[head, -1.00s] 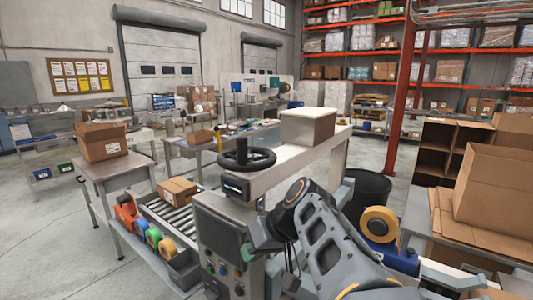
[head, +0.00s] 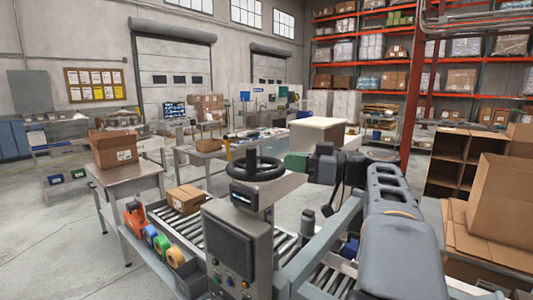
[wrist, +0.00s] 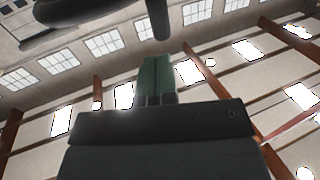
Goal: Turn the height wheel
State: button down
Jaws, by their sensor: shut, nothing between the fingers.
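The height wheel (head: 254,177) is a dark, flat handwheel on top of the grey machine column, with a short upright dark knob (head: 251,158). My gripper (head: 296,162) is at the wheel's right side, at about rim height. Its green fingers are shut with nothing between them and point left towards the wheel. They look close to the rim; I cannot tell whether they touch it. In the wrist view the shut green fingers (wrist: 154,75) point up the picture. The wheel's dark underside (wrist: 75,12) curves at upper left, and a dark post (wrist: 158,18) shows beyond the fingertips.
The control box (head: 232,245) with coloured buttons stands below the wheel. A roller conveyor with a carton (head: 185,199) and tape rolls (head: 161,246) lies to the left. A pale block (head: 318,131) sits behind my gripper. Cardboard boxes (head: 497,200) stand at the right.

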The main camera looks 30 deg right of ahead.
jog(key=p+x, duration=0.2)
jog(key=x, duration=0.5)
jog(key=shift+p, duration=0.3)
jog(key=shift+d+f, duration=0.1)
